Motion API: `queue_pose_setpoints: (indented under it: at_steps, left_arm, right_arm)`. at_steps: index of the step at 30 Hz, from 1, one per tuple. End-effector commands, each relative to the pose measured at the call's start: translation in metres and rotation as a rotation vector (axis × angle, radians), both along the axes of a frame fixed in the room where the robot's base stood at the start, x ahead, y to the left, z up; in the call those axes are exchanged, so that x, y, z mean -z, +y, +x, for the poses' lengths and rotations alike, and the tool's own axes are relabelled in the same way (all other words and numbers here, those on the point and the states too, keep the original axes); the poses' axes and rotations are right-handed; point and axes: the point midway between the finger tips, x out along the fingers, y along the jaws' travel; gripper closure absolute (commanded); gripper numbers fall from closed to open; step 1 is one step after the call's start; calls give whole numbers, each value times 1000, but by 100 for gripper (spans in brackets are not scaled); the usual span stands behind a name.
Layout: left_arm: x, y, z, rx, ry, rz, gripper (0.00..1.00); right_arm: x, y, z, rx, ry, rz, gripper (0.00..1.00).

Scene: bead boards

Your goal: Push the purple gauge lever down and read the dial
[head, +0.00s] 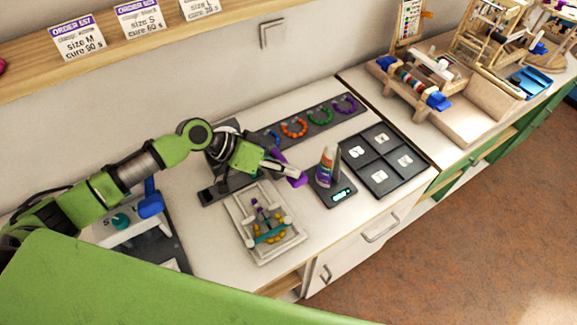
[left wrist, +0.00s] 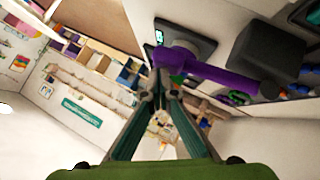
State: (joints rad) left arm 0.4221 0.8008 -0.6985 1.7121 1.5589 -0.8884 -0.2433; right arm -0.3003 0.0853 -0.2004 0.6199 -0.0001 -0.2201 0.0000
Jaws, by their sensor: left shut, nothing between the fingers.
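The purple gauge lever (head: 298,181) shows in the head view just beyond the tips of my left gripper (head: 288,171), partly covered by it. In the left wrist view the lever (left wrist: 215,71) runs from a dark block (left wrist: 265,58) to a point just above the fingertips of my left gripper (left wrist: 162,88). The gripper is shut and empty. It is very close to the lever; I cannot tell if they touch. The dial face is not readable in either view; my arm hides part of that area in the head view. My right gripper is not in view.
A white tray (head: 235,211) with beads lies below the gripper. A bottle (head: 327,167) stands on a dark scale right of it. A compartment tray (head: 357,176) and a strip of bead rings (head: 321,128) lie farther right and behind. The floor at lower right is clear.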

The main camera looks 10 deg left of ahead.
Motion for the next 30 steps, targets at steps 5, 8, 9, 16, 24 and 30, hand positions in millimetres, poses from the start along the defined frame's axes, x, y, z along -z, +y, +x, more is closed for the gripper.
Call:
queue_pose_setpoints:
  at_steps: [5, 8, 9, 16, 24, 30]
  left_arm:
    - [2, 1, 0, -1, 2, 4, 100]
    - [2, 2, 0, 0, 2, 4, 100]
    - [2, 2, 0, 0, 2, 4, 100]
    - [2, 2, 0, 0, 3, 5, 100]
    - [2, 2, -1, 0, 3, 5, 100]
    - [1, 4, -1, -1, 3, 6, 100]
  right_arm:
    - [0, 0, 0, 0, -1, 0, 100]
    - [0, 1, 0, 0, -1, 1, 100]
    - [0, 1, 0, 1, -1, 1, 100]
    - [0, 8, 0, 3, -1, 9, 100]
    - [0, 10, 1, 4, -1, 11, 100]
    - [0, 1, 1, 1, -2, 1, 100]
